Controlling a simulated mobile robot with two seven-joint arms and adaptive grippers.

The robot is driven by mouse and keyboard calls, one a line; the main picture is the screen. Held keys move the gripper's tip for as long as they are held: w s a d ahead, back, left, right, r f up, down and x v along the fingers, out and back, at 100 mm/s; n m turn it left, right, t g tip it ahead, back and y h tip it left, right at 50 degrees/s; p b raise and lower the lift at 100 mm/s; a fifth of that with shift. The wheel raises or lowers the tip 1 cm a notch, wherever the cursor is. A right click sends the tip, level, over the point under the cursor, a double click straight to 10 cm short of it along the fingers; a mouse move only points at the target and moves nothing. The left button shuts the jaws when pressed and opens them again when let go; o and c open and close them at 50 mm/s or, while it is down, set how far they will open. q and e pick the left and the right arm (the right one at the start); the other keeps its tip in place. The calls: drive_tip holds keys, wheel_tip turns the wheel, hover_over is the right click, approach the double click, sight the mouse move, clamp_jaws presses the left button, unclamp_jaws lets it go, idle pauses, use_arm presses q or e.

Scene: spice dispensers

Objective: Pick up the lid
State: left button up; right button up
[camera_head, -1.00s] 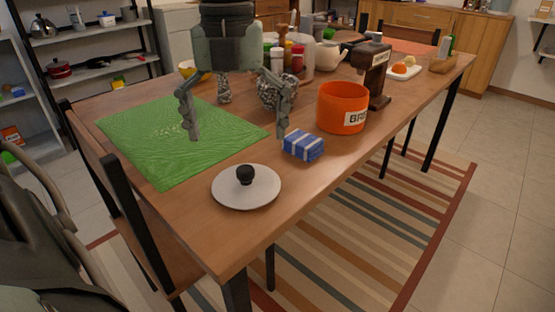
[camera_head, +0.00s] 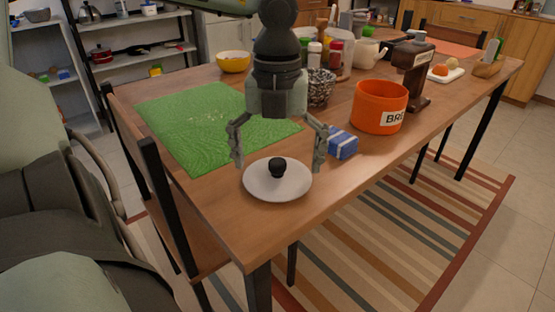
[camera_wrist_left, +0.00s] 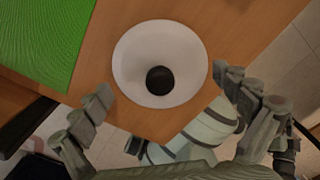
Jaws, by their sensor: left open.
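The lid (camera_head: 290,186) is a round white disc with a black knob (camera_head: 277,167) on top. It lies flat on the wooden table near the front corner. In the left wrist view the lid (camera_wrist_left: 185,60) sits ahead, with its dark knob (camera_wrist_left: 160,80) between the fingers. My left gripper (camera_head: 278,163) is open and empty, its fingers spread on either side above the lid. I cannot tell whether the fingers touch the lid. My right gripper is not in view.
A blue-and-white packet (camera_head: 342,144) lies close to the right finger. An orange bread container (camera_head: 372,104) stands behind it. A green mat (camera_head: 185,128) lies to the left. A wooden chair (camera_head: 165,205) stands at the left edge. The table (camera_head: 318,204) is bare right of the lid.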

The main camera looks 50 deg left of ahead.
use_arm(q)
drive_tip(key=shift+s, duration=0.1)
clamp_jaws()
idle(0.4)
